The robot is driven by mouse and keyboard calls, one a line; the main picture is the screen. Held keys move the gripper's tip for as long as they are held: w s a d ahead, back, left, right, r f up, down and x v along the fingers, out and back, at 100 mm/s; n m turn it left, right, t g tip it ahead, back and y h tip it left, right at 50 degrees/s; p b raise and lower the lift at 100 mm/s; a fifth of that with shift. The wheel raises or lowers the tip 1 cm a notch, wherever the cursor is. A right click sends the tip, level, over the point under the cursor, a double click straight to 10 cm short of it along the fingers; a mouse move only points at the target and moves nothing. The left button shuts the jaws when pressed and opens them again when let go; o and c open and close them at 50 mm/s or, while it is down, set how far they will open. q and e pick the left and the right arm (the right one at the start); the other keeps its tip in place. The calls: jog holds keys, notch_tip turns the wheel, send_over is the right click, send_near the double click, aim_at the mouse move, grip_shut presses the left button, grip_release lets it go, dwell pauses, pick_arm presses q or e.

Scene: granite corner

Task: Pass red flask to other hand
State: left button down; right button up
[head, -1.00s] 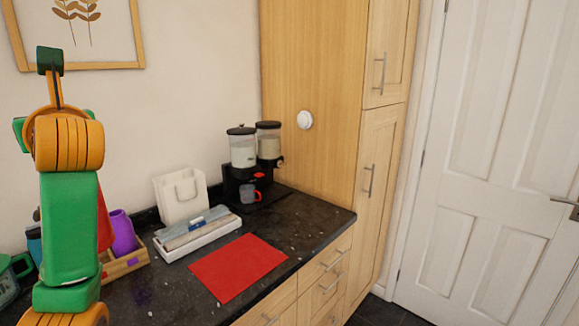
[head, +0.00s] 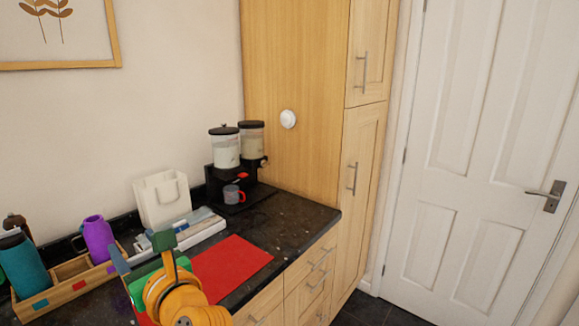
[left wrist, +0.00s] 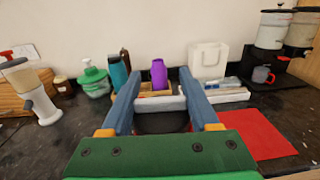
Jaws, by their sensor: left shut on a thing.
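My left gripper (head: 142,256) is at the lower left of the head view, over the front of the counter, with its blue-grey fingers spread around something. In the left wrist view its fingers (left wrist: 158,92) have a pale grey bar and a dark round part between them. A small patch of the red flask (head: 142,318) shows below the gripper in the head view; my gripper and arm hide the rest. The gripper is shut on it. My right gripper is in neither view.
A wooden crate (head: 72,269) on the counter holds a purple flask (head: 98,238) and a teal flask (head: 22,264). A red mat (head: 233,263) lies flat and bare. A white tray, a white bag (head: 162,200) and a dispenser (head: 226,150) with a grey mug stand behind.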

pick_arm(q)
jog(key=s+d+f+m+t+h, duration=0.4)
jog(key=s+d+f, duration=0.6)
jog(key=s+f, duration=0.3)
jog(key=shift+s+h, duration=0.4)
jog(key=shift+s, duration=0.85)
jog(key=shift+d, duration=0.15)
